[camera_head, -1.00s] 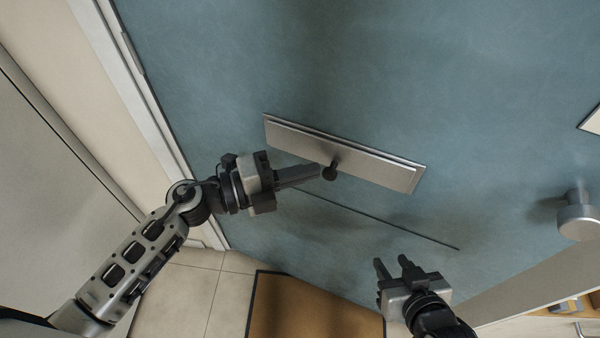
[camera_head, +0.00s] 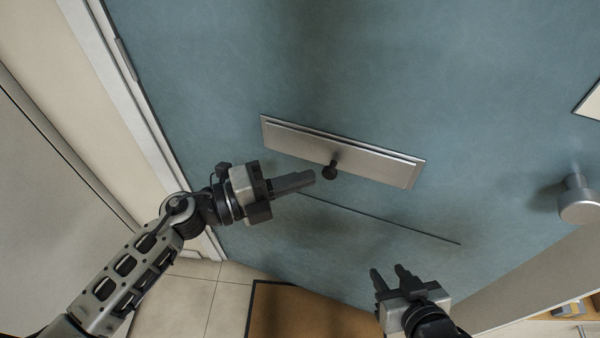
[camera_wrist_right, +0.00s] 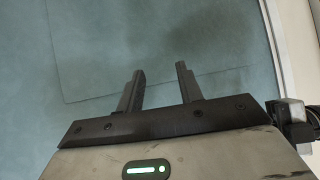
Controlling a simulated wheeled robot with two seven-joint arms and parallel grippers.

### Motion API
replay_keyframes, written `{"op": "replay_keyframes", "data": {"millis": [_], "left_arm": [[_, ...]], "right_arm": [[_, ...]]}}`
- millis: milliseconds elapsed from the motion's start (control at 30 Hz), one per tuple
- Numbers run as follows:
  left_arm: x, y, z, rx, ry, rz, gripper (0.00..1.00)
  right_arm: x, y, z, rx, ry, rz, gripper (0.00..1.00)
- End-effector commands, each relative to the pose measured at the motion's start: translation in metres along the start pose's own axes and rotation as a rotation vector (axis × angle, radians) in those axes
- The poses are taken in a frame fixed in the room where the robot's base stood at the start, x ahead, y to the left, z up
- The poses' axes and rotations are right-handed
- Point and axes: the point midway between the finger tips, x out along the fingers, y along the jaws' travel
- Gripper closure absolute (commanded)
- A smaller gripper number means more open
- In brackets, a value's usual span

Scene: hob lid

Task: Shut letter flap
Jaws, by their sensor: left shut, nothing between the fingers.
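The silver letter flap (camera_head: 375,164) lies in its plate on the blue-green door (camera_head: 420,70) in the head view. It looks flat, or nearly flat, against the plate. A dark round knob (camera_head: 330,172) sticks out from its lower edge. My left gripper (camera_head: 313,178) is shut and empty, with its fingertips just left of the knob and a small gap seemingly between them. My right gripper (camera_head: 389,273) is open and empty, below the flap. Its two spread fingers also show in the right wrist view (camera_wrist_right: 160,75), with only door surface beyond them.
A round metal door knob (camera_head: 579,200) stands out at the right. A thin dark line (camera_head: 380,220) crosses the door below the flap. A brown mat (camera_head: 300,312) lies on the tiled floor. The white door frame (camera_head: 140,110) is at the left.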

Motion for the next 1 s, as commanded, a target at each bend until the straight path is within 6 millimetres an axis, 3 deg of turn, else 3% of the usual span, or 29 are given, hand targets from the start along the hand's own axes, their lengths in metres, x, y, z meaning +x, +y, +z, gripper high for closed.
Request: {"op": "replay_keyframes", "data": {"millis": [100, 300, 500, 700, 1000], "left_arm": [[-0.011, -0.002, -0.014, -0.003, 0.013, 0.003, 1.00], [-0.059, 0.003, -0.013, -0.001, 0.012, 0.006, 1.00], [-0.094, 0.000, -0.012, -0.002, 0.012, 0.004, 1.00], [-0.109, -0.003, -0.012, 0.000, 0.013, 0.001, 1.00], [-0.109, -0.004, -0.010, -0.028, -0.014, -0.018, 1.00]], "right_arm": [[-0.003, 0.000, -0.003, -0.001, -0.002, 0.001, 0.64], [0.007, 0.000, 0.010, 0.004, -0.006, -0.001, 0.64], [0.010, -0.002, 0.004, 0.020, 0.018, -0.005, 0.64], [0.009, -0.003, -0.003, 0.032, 0.036, -0.007, 0.64], [0.007, -0.003, -0.001, 0.034, 0.031, -0.008, 0.64]]}}
